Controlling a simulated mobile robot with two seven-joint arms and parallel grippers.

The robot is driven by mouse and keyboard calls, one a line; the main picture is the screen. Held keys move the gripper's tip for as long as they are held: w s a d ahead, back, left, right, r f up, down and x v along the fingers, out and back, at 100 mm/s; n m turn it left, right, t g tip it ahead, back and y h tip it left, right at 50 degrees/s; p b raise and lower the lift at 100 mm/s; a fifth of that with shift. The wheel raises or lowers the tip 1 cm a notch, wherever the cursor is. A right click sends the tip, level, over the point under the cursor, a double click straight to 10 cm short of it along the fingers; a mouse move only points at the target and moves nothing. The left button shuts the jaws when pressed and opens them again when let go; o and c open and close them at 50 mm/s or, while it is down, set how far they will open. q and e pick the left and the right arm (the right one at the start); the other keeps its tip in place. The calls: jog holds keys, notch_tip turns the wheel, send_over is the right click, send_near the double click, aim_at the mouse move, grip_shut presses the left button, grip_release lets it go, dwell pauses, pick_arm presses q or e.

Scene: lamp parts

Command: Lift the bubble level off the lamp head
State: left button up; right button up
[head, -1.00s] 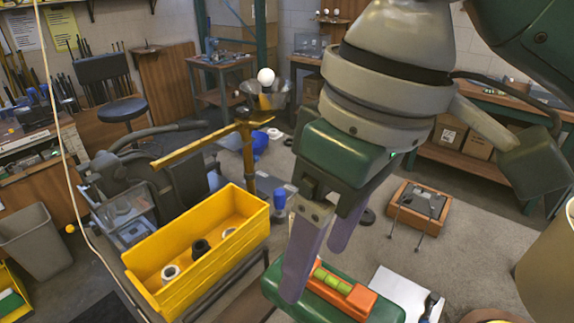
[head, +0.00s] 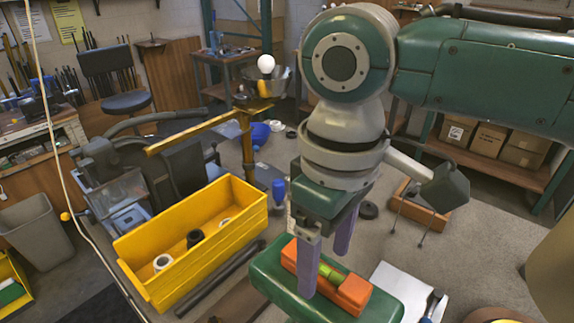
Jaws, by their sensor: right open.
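The orange bubble level (head: 352,291) with its green vial lies on top of the green lamp head (head: 268,277) at the bottom centre. My right gripper (head: 325,272) is open and points down at the level. One purple finger is on the near side, in front of the level's middle and hiding part of it. The other finger is on the far side. I cannot tell whether either finger touches the level. My left gripper is out of view.
A yellow bin (head: 205,262) with several small round parts stands left of the lamp head. A yellow post with an arm (head: 246,150) rises behind the bin. A white sheet (head: 398,287) lies right of the lamp head.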

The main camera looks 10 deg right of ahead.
jog(key=shift+f, duration=0.35)
grip_shut()
jog(key=c, duration=0.7)
grip_release()
grip_shut()
jog(key=shift+r+p, duration=0.4)
jog(key=shift+p, duration=0.1)
jog(key=shift+r+p, duration=0.45)
jog(key=shift+p, duration=0.1)
jog(key=shift+r, duration=0.1)
